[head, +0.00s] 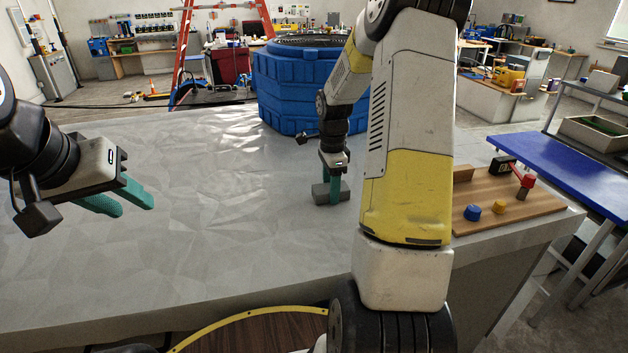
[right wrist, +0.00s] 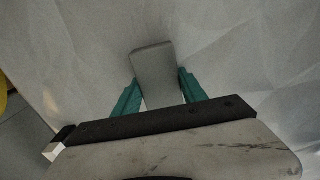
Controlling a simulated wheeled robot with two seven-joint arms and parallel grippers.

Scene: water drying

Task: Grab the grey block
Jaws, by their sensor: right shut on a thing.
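The grey block (head: 320,193) is on the grey table, near the middle of the head view. My right gripper (head: 333,192) points down at it, with its green fingers shut on it. In the right wrist view the block (right wrist: 154,72) sits between the two green fingertips of the right gripper (right wrist: 155,90). I cannot tell whether the block is touching the table. My left gripper (head: 128,204) is at the left of the head view, above the table, with its green fingers apart and nothing between them.
A large blue tub (head: 290,85) stands at the back of the table (head: 200,200). A wooden board (head: 530,207) on the right holds a blue knob (head: 473,213), a yellow knob (head: 499,207) and a red-handled item (head: 525,180). The table's left and middle are clear.

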